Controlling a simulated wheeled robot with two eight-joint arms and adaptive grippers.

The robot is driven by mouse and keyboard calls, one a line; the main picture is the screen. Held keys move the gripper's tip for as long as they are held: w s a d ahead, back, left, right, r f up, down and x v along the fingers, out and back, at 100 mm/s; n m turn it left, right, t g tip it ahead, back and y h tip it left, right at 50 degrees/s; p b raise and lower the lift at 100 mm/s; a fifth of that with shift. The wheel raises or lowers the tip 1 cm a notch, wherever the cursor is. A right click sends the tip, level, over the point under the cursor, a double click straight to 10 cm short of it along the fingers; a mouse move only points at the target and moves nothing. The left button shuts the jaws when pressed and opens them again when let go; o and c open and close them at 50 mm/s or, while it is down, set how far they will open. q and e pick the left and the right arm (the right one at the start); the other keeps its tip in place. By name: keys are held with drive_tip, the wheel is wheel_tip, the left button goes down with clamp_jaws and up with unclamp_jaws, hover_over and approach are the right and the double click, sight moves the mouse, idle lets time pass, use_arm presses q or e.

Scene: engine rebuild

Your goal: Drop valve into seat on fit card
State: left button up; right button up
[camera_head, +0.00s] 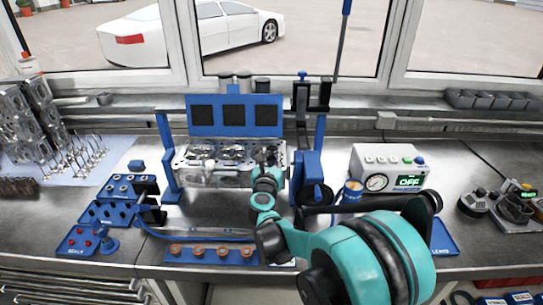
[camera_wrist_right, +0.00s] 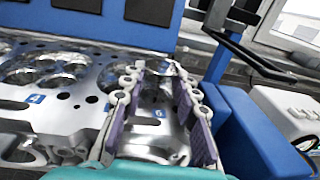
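My right gripper (camera_head: 268,165) reaches over the right end of the metal cylinder head (camera_head: 205,176), which sits in a blue stand. In the right wrist view, its two fingers with purple pads (camera_wrist_right: 165,95) are spread apart. Between them I see the metal head and a small blue tag (camera_wrist_right: 160,113), but no valve I can make out. Another blue tag (camera_wrist_right: 35,99) lies on the head near round chambers (camera_wrist_right: 62,70). Several thin-stemmed valves (camera_head: 88,155) stand on a pale mat at the left. I cannot tell which item is the fit card. My left gripper is not in view.
A blue panel with three dark squares (camera_head: 235,130) stands behind the head. A gauge box (camera_head: 388,165) is at right. Blue trays (camera_head: 78,241) stand at front left, and a blue strip with copper-coloured parts (camera_head: 210,254) lies in front. Blue posts flank the head.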

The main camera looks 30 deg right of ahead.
drive_tip(key=shift+s+a, duration=0.1)
drive_tip(key=f+v, duration=0.1)
drive_tip(key=v, duration=1.1)
drive_tip(key=w+a+r+n+t+y, duration=0.1)
drive_tip(key=a+r+n+t+y, duration=0.5)
drive_tip(key=n, duration=0.6)
drive_tip(key=s+a+f+n+g+y, duration=0.25)
drive_tip(key=a+n+y, duration=0.35)
drive_tip(key=a+n, duration=0.65)
drive_tip(key=s+d+f+n+g+h, duration=0.1)
drive_tip(key=s+d+f+n+g, duration=0.1)
drive_tip(key=s+f+n+g, duration=0.3)
drive_tip(key=s+d+f+n+g, duration=0.3)
drive_tip(key=s+f+n+g, duration=0.2)
drive_tip(key=s+f+n, duration=0.4)
drive_tip(key=s+n, duration=0.2)
drive_tip(key=n, duration=0.2)
drive_tip(key=shift+s+f+n+h, duration=0.15)
drive_tip(key=shift+f+n+h, duration=0.1)
drive_tip(key=shift+n+h, duration=0.15)
drive_tip(key=shift+d, duration=0.1)
